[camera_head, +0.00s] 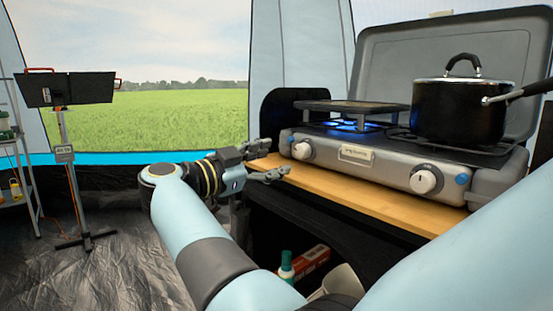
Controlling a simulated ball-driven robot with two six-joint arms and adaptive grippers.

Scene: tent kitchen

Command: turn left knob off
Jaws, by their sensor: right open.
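The camping stove (357,155) stands on a wooden shelf. Its left knob (302,149) is a white dial on the front face, near the left end. Blue flames (350,125) burn under the left burner, below a dark flat griddle (352,106). My right gripper (277,160) is open and empty, just left of the left knob, with its fingers pointing right towards it. A small gap seems to lie between the fingertips and the knob. My left gripper is out of view.
The right knob (426,180) is on the same front face. A black lidded pot (458,111) stands on the right burner, its handle pointing right. The wooden shelf edge (385,208) runs below the stove. A green-capped bottle (287,268) stands underneath. Free floor lies left.

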